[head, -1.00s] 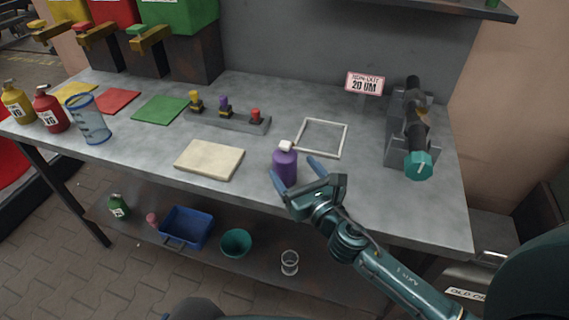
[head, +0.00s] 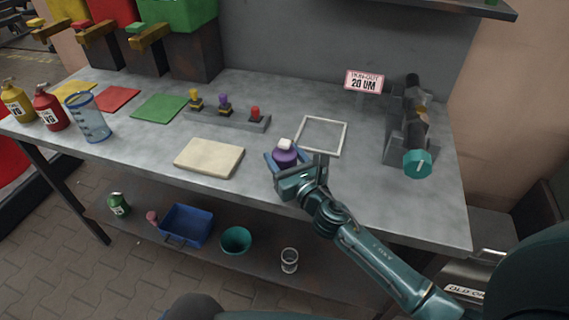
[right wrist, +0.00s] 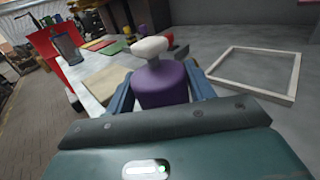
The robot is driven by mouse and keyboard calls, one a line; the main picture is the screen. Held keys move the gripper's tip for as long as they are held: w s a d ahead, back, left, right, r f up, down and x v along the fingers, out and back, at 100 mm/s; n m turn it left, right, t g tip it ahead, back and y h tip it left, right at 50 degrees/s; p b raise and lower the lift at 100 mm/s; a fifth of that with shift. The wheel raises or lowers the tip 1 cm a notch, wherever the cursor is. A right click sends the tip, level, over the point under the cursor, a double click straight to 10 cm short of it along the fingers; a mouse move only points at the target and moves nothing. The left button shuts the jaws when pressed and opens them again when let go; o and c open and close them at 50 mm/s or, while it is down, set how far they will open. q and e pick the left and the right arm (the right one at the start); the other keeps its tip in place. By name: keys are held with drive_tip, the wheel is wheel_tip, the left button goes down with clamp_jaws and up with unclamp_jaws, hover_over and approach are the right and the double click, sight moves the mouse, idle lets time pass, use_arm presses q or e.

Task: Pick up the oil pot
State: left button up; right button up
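A purple pot (head: 285,157) with a white cap, which looks like the oil pot, stands upright near the front edge of the grey workbench. It also shows in the right wrist view (right wrist: 162,84), with no readable label. My right gripper (head: 285,156) is low around the pot, one blue finger on each side. In the right wrist view the fingers (right wrist: 161,88) flank the pot's body closely; they look still spread, and contact is not clear. The pot's base is hidden by the gripper. My left gripper is not in view.
A cream board (head: 209,158) lies left of the pot, and a white square frame (head: 321,136) lies behind it. A dark shaft with a teal end (head: 417,162) rests in a stand at right. Yellow (head: 17,103) and red (head: 50,110) bottles stand far left.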

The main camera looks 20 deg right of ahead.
drive_tip(key=c, duration=0.6)
drive_tip(key=shift+r, duration=0.15)
